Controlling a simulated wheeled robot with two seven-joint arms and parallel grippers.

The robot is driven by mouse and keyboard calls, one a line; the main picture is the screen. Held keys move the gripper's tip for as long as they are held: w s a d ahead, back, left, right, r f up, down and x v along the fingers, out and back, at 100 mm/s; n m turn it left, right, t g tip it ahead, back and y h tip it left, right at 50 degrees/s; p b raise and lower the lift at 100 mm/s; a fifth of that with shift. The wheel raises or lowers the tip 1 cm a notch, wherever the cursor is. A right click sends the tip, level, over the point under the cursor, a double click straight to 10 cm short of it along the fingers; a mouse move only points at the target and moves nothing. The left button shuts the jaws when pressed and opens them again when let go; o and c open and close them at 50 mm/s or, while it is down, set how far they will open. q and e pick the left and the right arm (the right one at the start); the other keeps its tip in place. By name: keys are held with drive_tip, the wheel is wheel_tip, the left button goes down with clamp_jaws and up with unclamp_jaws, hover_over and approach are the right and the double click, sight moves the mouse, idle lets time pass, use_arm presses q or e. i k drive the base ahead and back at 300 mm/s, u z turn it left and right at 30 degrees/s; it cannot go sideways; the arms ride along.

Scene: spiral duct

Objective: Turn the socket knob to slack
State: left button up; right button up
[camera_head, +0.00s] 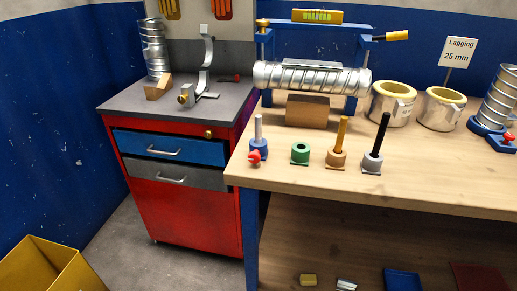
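A red knob (508,138) is on the front of a blue socket (487,130) at the right edge of the table. A silver spiral duct (500,98) stands tilted in that socket, partly cut off by the frame. A second red knob (254,156) is on a small blue holder (259,144) with a grey peg at the table's left front. I cannot tell from the picture which knob is the socket knob, or whether either is tight or slack. Neither of my grippers is in view.
A horizontal spiral duct (310,78) lies in a blue frame (330,31) above a brown block. A green ring (300,152) and two pegged holders (337,157) (372,162) line the table front. Lagging rings (393,103) stand behind. The table's right front is clear. A red cabinet (190,212) stands left.

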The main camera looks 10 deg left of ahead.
sight(254, 157)
drive_tip(key=z, duration=1.8)
drive_tip(key=i, duration=1.7)
drive_tip(key=u, duration=3.6)
